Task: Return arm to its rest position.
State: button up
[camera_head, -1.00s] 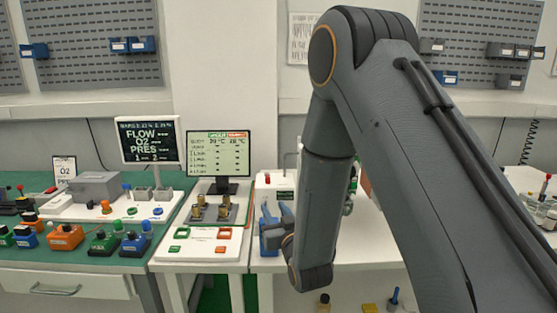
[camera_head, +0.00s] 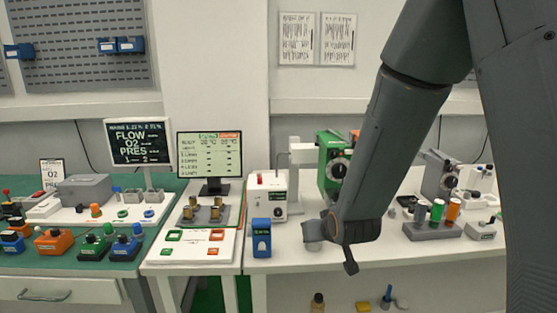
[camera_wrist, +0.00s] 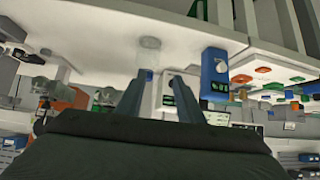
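My arm comes in from the upper right in the head view and bends down over the white table. Its wrist end hangs above the table's front part, right of a blue box (camera_head: 261,238). My gripper's fingers are mostly hidden behind the wrist there. In the wrist view my gripper (camera_wrist: 158,85) shows two dark fingers standing apart with nothing held between them. The blue box also shows in the wrist view (camera_wrist: 214,76), right of the fingers and apart from them. A pale, clear round piece (camera_wrist: 149,44) shows beyond the fingertips.
A white device (camera_head: 268,195), a green device with a black dial (camera_head: 333,165) and a stand with green and orange cylinders (camera_head: 434,231) are on the white table (camera_head: 290,262). Two monitors (camera_head: 209,154) (camera_head: 139,142) stand at left. Bottles stand on a lower shelf.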

jog(key=s+d+m+g+h, duration=0.1)
jog(key=s+d+g, duration=0.3)
jog(key=s, duration=0.7)
jog(key=s+d+g, duration=0.4)
jog(key=s+d, duration=0.1)
jog(key=s, duration=0.5)
jog(key=shift+s+f+m+h, duration=0.35)
jog(key=shift+m+h, duration=0.05)
dwell(0.3)
